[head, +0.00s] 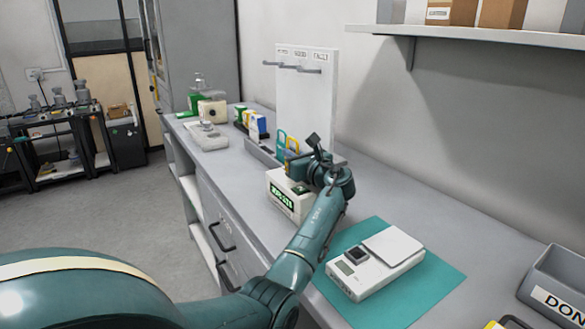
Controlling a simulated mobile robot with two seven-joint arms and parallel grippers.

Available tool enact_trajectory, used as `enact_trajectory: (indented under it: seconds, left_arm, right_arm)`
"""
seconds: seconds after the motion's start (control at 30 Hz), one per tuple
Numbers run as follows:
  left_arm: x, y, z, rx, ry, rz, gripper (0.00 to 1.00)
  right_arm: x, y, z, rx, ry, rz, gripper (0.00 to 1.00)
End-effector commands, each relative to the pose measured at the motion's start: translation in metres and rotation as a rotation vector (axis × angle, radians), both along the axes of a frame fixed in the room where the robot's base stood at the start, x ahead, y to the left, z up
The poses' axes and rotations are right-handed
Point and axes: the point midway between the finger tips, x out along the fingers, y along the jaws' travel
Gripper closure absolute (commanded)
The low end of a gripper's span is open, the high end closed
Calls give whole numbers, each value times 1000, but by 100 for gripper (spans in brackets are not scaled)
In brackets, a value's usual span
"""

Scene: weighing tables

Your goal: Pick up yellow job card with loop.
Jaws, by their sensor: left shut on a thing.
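The yellow job card (292,144) with its loop stands upright at the far end of the dark tray, just left of my left gripper. My left gripper (305,158) is shut on it; the fingertips are mostly hidden behind my own wrist. A teal card with a loop (281,139) stands right beside the yellow one, to its left. My right gripper is not in view.
A white box with a green display (282,198) stands under my left wrist. A scale (360,270) lies on a teal mat (440,279). A grey tray marked DON (560,275) is at right. A white hook board (306,100) stands behind the cards.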

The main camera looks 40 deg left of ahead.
Motion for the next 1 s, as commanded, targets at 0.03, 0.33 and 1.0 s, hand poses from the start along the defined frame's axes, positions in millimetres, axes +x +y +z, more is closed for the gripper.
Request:
enact_trajectory:
  seconds: [0.03,0.33,1.0]
  left_arm:
    - [0,0,0,0,0,0,100]
    - [0,0,2,0,-1,0,100]
    - [-8,-30,69,-1,-2,-4,100]
  right_arm:
    - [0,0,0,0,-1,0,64]
    - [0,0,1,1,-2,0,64]
    - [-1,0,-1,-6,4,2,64]
